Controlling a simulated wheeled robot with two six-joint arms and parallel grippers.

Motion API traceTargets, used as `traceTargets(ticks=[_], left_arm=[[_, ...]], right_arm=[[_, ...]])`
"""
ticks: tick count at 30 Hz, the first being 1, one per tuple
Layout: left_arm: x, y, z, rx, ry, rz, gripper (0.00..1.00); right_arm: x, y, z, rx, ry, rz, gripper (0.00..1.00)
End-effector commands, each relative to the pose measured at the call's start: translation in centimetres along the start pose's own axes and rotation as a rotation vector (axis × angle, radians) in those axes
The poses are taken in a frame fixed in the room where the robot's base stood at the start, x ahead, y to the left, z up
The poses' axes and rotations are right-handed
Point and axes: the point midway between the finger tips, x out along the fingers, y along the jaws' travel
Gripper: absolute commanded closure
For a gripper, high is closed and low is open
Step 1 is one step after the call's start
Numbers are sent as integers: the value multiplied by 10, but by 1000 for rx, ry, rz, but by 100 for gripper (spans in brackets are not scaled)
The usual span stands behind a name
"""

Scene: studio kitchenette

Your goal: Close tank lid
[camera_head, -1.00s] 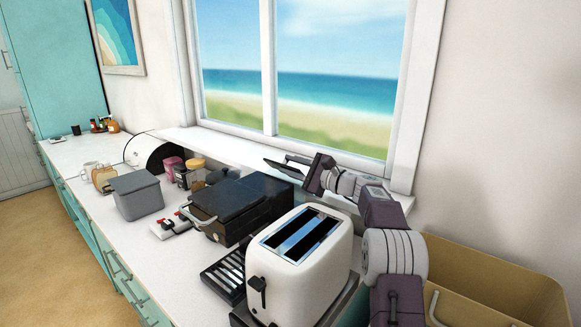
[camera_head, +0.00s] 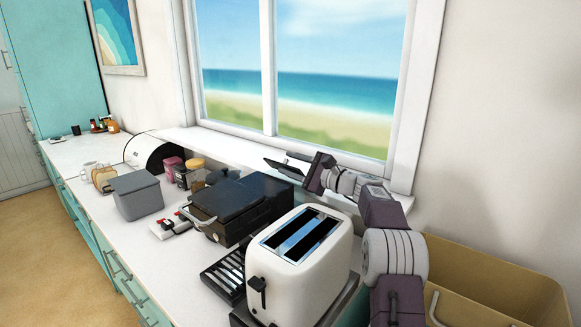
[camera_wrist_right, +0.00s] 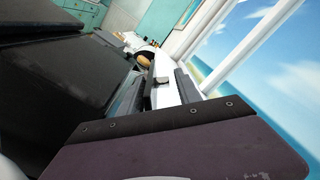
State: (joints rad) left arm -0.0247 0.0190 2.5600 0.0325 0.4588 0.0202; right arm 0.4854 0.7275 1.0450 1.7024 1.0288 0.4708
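A black coffee-machine-like appliance (camera_head: 262,192) stands on the counter against the window ledge, with a dark flat top panel and a curved metal handle at its front. Its dark body also fills the left of the right wrist view (camera_wrist_right: 60,75). I cannot make out a separate tank lid or its angle. My right gripper (camera_head: 283,164) is beyond the appliance's right rear, near the window ledge. In the wrist view its two fingers (camera_wrist_right: 172,90) are apart with a pale strip between them, and nothing is held. My left gripper is not in view.
A white toaster (camera_head: 300,265) stands in front of the right arm. A cardboard-coloured box (camera_head: 500,280) is at the right. A grey bin (camera_head: 137,195), a red-and-black item (camera_head: 171,225) and jars (camera_head: 190,174) stand to the left. The window ledge (camera_head: 225,152) runs close behind.

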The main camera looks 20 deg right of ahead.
Motion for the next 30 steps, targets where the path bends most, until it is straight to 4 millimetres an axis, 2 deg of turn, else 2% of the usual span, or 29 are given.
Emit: traceTargets(ticks=[10, 16, 21, 25, 30], left_arm=[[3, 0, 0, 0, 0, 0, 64], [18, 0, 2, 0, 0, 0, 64], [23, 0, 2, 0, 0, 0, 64], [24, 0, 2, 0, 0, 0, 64], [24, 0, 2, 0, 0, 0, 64]], right_arm=[[-5, 3, -3, 4, 3, 4, 58], [-47, 4, -4, 3, 5, 1, 58], [-79, 2, -3, 3, 4, 1, 58], [-90, 2, -2, 3, 2, 3, 58], [-91, 1, -2, 3, 2, 4, 58]])
